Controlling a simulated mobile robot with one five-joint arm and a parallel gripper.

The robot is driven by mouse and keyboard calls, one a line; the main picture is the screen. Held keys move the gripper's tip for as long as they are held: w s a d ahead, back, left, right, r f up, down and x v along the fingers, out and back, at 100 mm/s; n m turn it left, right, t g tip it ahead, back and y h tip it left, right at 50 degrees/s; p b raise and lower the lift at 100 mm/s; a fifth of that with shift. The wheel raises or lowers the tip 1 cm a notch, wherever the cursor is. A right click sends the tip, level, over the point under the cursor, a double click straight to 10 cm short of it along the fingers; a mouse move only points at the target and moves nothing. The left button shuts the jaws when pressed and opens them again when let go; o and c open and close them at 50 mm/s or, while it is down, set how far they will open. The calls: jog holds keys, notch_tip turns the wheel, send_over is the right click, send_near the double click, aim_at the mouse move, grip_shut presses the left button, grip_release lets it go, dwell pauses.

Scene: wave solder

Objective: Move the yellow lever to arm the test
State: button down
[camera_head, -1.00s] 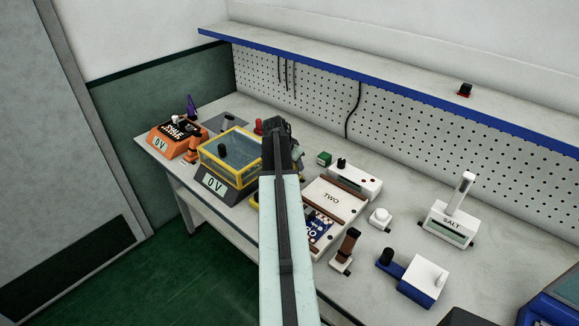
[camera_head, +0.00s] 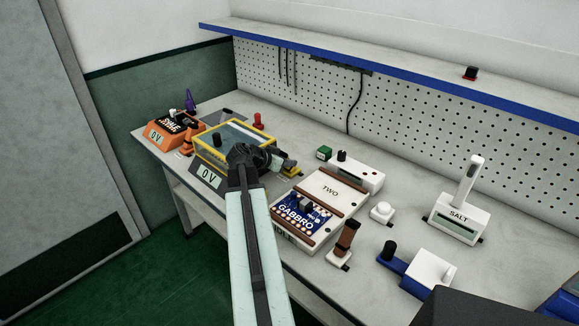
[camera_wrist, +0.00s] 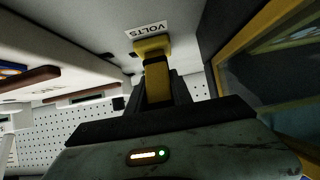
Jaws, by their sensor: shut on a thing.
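The yellow lever (camera_wrist: 157,75) stands between the dark fingers of my gripper (camera_wrist: 158,92) in the wrist view, beside a label reading VOLTS (camera_wrist: 147,30). My gripper is shut on the lever; the fingers hide part of it. In the head view my gripper (camera_head: 284,160) is at the right side of the yellow-framed clear box (camera_head: 205,158), whose front display reads 0 V (camera_head: 208,177). My wrist hides part of that box, and the lever is mostly hidden there.
The white fixture marked TWO (camera_head: 331,190), holding a blue GABBRO board (camera_head: 300,212), is right of my gripper. An orange unit reading 0 V (camera_head: 157,136) stands at the far left. A white SALT unit (camera_head: 458,217) and a blue-and-white fixture (camera_head: 425,275) stand farther right.

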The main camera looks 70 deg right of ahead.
jog(key=shift+d+r+h, duration=0.1)
jog(key=shift+h, duration=0.2)
jog(key=c, duration=1.1)
grip_release()
jog(key=shift+p+v, duration=1.65)
jog(key=shift+v, duration=2.25)
